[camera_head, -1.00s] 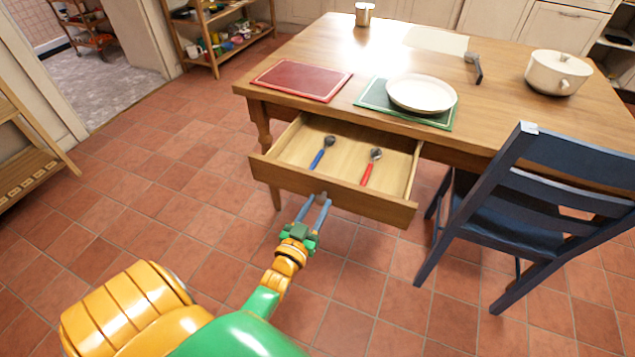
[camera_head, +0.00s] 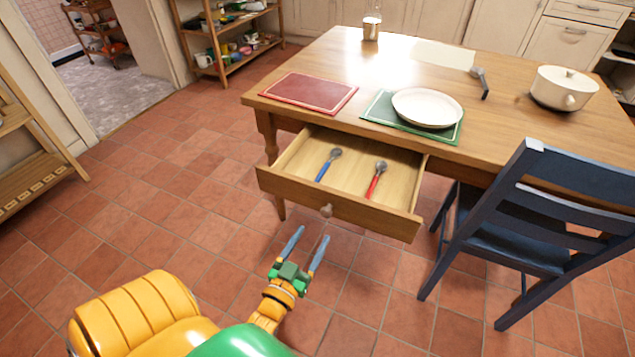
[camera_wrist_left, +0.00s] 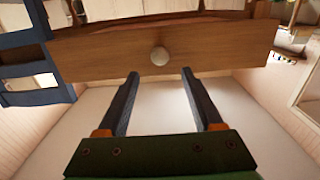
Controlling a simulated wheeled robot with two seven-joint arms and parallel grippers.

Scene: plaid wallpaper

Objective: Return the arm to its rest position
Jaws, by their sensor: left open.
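My left gripper (camera_head: 306,250) is open and empty, in front of and below the pulled-out drawer (camera_head: 338,207) of the wooden table. Its two blue-grey fingers are spread apart. In the left wrist view the open gripper (camera_wrist_left: 159,88) faces the drawer front (camera_wrist_left: 220,50), with the round knob (camera_wrist_left: 159,56) between and beyond the fingertips, not touching them. In the head view the knob (camera_head: 326,211) is clear of the fingers. The drawer holds a blue-handled spoon (camera_head: 328,165) and a red-handled spoon (camera_head: 376,179). My right gripper is not in view.
The table (camera_head: 330,50) carries a red board (camera_head: 309,88), a white plate (camera_head: 426,107) on a green board and a white pot (camera_head: 562,88). A blue chair (camera_head: 520,230) stands to the right of the drawer. Tiled floor (camera_head: 170,210) is clear on the left.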

